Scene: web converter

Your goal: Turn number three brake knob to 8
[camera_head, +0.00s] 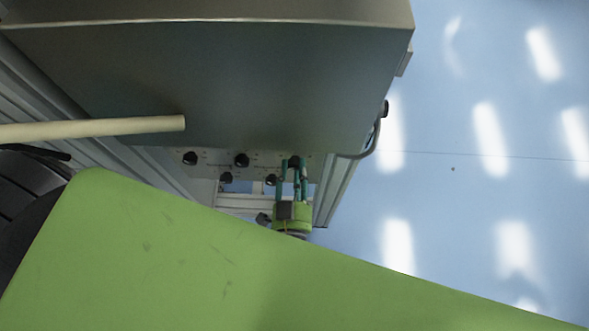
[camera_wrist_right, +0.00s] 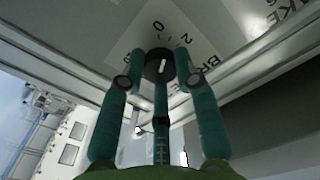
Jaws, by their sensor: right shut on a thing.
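A black round knob (camera_head: 294,160) is third from the left in the upper row on the panel under the grey cabinet. My right gripper (camera_head: 293,170), with teal fingers on a green body, reaches up to it and is shut on it. In the right wrist view the knob (camera_wrist_right: 160,65) has a short white pointer line and sits between my fingertips (camera_wrist_right: 156,76). Its plate shows the digits 0 and 2 and part of the word BRAKE; the rest of the scale is hidden or out of frame. My left gripper is not in view.
Other black knobs (camera_head: 241,160) sit on the panel, close to the left of my gripper. The large grey cabinet (camera_head: 220,85) overhangs it. A pale rod (camera_head: 100,128) crosses at the left. The blue floor (camera_head: 480,190) at the right is clear.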

